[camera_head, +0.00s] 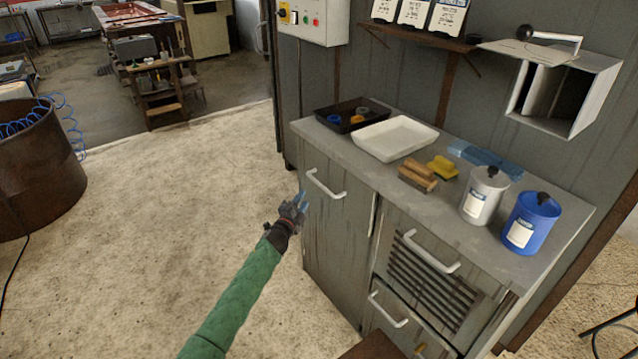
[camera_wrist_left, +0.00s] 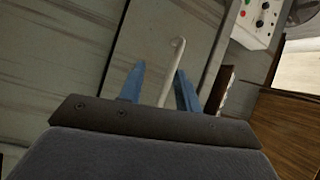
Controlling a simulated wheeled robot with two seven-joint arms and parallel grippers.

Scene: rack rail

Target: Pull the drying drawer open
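The grey cabinet (camera_head: 340,240) has a slatted front (camera_head: 432,285) with a white bar handle (camera_head: 430,252), probably the drying drawer; it looks closed. A plain door at its left has a white handle (camera_head: 325,186), and a lower drawer (camera_head: 395,325) has another. My left gripper (camera_head: 299,201) is just left of the plain door's handle, away from the slatted front. In the left wrist view its blue fingers (camera_wrist_left: 160,78) are apart, with a white handle (camera_wrist_left: 172,75) showing between them; I cannot tell whether they touch it. My right gripper is out of view.
On the cabinet top (camera_head: 400,215) are a black tray (camera_head: 335,118), a white tray (camera_head: 396,137), brushes (camera_head: 418,177), a grey canister (camera_head: 484,195) and a blue canister (camera_head: 530,223). A rusty drum (camera_head: 35,170) stands far left. The floor (camera_head: 170,200) between is clear.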

